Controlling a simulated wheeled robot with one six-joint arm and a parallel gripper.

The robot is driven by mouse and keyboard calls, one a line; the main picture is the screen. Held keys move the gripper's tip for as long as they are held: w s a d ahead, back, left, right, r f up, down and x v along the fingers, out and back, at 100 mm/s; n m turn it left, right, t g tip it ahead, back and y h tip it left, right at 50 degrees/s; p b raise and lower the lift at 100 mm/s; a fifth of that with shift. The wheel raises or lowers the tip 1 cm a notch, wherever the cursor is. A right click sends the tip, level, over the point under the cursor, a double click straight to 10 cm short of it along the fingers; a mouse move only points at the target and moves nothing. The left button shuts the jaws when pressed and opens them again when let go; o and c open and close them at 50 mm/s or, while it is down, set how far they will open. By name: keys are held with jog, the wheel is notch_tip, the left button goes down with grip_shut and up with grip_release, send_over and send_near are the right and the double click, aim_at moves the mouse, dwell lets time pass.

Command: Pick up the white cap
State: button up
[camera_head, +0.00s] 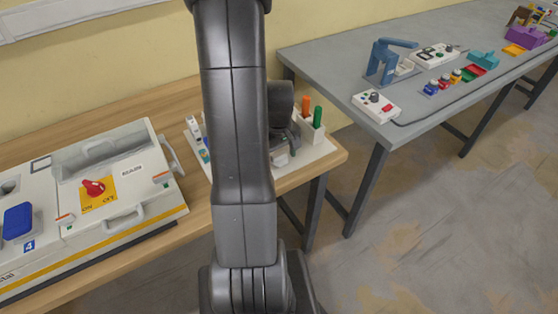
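My gripper (288,142) is low over the right end of a white board on the wooden table, mostly hidden behind my own arm. Its dark fingers point down, and I cannot make out the gap between them. A small pale piece (281,159) shows just below the fingers. It may be the white cap, but it is too small and too covered to be sure. I cannot tell whether the fingers touch it.
A white holder (308,132) with an orange and a green stick stands right beside my gripper. The white board (318,152) lies under it. A large panel box (130,175) with a red switch fills the table's left. A grey table (340,65) with devices stands at right.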

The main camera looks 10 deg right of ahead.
jog(key=c, duration=1)
jog(key=shift+o, duration=0.2)
jog(key=shift+r, duration=0.1)
